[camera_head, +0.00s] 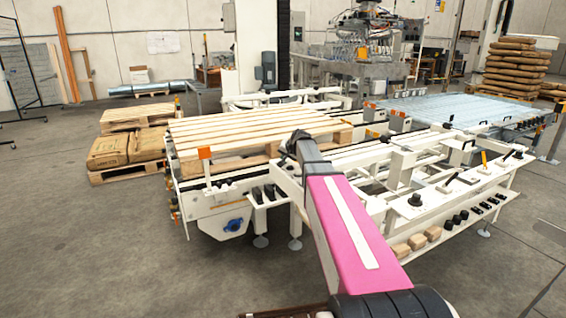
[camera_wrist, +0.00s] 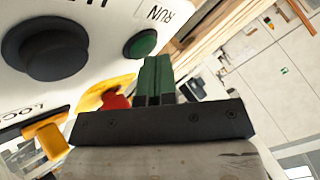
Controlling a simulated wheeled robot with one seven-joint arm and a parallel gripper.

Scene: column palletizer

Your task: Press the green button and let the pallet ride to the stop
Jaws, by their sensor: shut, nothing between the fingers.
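The green button (camera_wrist: 140,43) shows in the wrist view on a white panel, beside the printed word RUN. My gripper (camera_wrist: 157,62) is shut and empty. Its fingertips appear just below and right of the button in the picture; I cannot tell whether they touch it. In the head view my pink arm hides the gripper and the button. The wooden pallet (camera_head: 245,128) lies flat on the white conveyor (camera_head: 225,190), behind the arm. I cannot make out the stop.
A red mushroom button (camera_wrist: 115,99) on a yellow base sits close to my fingers. A black knob (camera_wrist: 45,48) and a yellow lock handle (camera_wrist: 46,138) are left of it. The floor at front left is clear.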

